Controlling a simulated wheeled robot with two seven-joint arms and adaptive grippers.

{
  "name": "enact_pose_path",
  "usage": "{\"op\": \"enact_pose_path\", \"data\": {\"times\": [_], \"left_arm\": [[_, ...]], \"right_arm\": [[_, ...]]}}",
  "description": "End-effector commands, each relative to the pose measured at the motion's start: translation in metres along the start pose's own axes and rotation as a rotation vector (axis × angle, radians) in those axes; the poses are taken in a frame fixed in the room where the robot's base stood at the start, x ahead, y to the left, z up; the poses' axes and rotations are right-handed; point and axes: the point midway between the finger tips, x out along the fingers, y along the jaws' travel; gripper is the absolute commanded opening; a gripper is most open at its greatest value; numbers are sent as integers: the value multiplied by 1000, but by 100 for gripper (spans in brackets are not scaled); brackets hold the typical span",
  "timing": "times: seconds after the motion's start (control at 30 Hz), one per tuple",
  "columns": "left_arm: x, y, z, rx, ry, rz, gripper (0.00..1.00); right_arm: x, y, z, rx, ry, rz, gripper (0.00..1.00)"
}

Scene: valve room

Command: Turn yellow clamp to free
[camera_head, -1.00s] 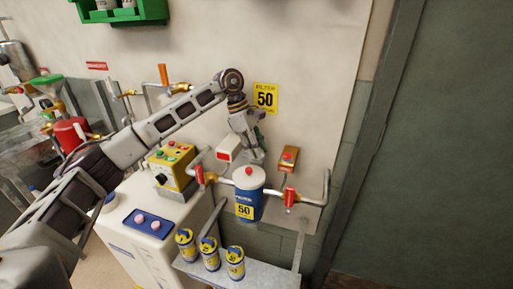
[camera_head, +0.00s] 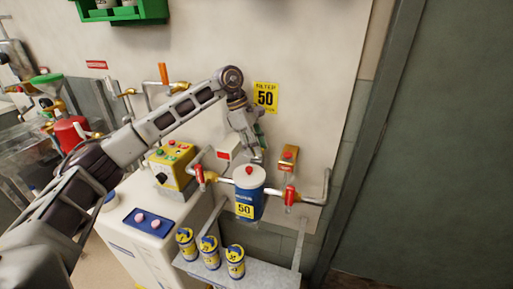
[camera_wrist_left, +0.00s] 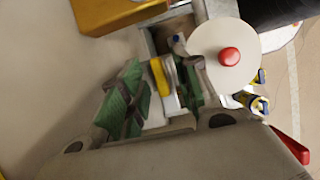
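My left gripper (camera_head: 259,143) is at the wall, just above and behind the white-lidded blue filter housing (camera_head: 246,202). In the left wrist view, its green-padded fingers (camera_wrist_left: 160,88) are spread apart. A narrow yellow piece (camera_wrist_left: 160,76), probably the yellow clamp, shows between them with a gap to the left finger; contact on the right is unclear. The housing's white lid (camera_wrist_left: 205,50) with a red knob (camera_wrist_left: 229,57) is beside the right finger. In the head view the clamp is hidden behind my gripper. My right gripper is not in view.
Pipes with red valve handles (camera_head: 199,174) (camera_head: 290,194) flank the housing. An orange box with a red button (camera_head: 288,157) is on the wall at right. A yellow control box (camera_head: 174,167) stands left. Several yellow-blue canisters (camera_head: 210,252) stand on the shelf below.

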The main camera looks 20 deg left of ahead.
Motion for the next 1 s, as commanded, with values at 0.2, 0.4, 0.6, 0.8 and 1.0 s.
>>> {"op": "enact_pose_path", "data": {"times": [0.2,0.4,0.6,0.8,1.0], "left_arm": [[-22,0,0,0,-1,3,32],[-50,1,0,-1,-1,3,32],[-80,1,0,0,-1,3,32],[-104,1,0,0,-1,2,32],[-114,0,0,0,-1,0,32]], "right_arm": [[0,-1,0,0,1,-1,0],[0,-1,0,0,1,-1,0],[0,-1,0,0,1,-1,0],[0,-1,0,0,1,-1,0],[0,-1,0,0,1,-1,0]]}}
